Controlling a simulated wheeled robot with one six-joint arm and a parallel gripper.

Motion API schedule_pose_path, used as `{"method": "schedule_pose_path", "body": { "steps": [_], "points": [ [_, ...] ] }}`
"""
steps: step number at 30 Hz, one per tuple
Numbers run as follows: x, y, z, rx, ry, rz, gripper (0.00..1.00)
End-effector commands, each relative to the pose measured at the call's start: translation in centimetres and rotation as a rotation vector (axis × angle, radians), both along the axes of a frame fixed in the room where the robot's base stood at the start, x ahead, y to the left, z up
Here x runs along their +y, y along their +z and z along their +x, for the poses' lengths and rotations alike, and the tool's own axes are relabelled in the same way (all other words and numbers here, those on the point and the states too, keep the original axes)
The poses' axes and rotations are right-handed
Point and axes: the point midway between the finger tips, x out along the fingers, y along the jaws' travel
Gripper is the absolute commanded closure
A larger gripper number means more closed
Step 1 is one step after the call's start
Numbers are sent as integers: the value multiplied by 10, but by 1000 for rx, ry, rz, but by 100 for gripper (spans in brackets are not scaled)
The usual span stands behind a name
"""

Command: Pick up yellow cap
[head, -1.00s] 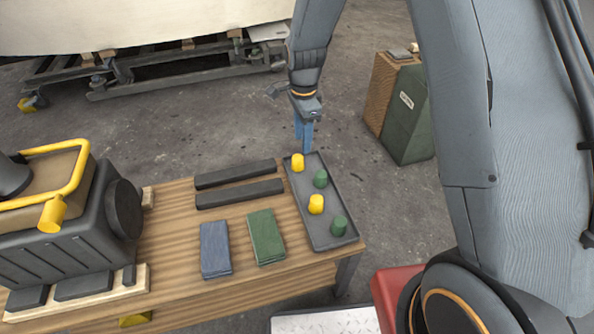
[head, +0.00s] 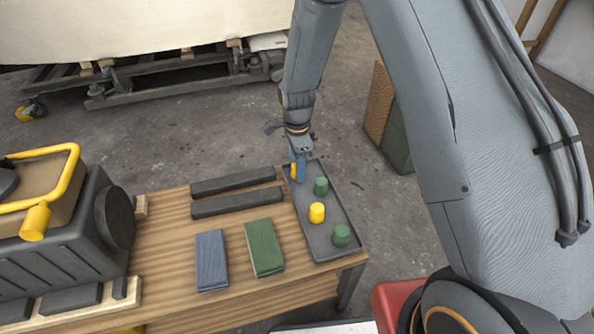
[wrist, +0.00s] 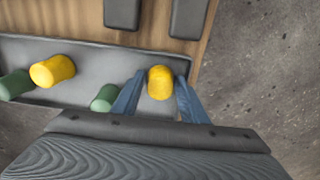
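Two yellow caps stand in a grey tray (head: 325,243) on the wooden table. The far yellow cap (head: 293,171) is partly hidden behind my gripper (head: 299,166) in the head view. In the wrist view this cap (wrist: 160,82) sits between the two blue fingers of my gripper (wrist: 158,90), which are apart with a small gap on each side. The other yellow cap (head: 317,212) stands nearer the tray's middle and also shows at the left of the wrist view (wrist: 52,71).
Two green caps, one far (head: 321,187) and one near (head: 341,235), stand in the same tray. Dark bars (head: 237,202), a blue cloth stack (head: 211,261) and a green stack (head: 264,247) lie left of the tray. A black machine (head: 65,235) stands further left.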

Motion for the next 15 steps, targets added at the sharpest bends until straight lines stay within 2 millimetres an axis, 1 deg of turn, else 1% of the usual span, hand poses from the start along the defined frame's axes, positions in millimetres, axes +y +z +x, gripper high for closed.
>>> {"method": "schedule_pose_path", "body": {
  "steps": [3, 5, 6, 9, 15],
  "points": [
    [0, 1, 0, -1, 0, 0, 60],
    [0, 1, 0, -1, 0, 0, 69],
    [0, 1, 0, -1, 0, 0, 76],
    [0, 1, 0, -1, 0, 0, 91],
    [0, 1, 0, -1, 0, 0, 91]
  ]
}}
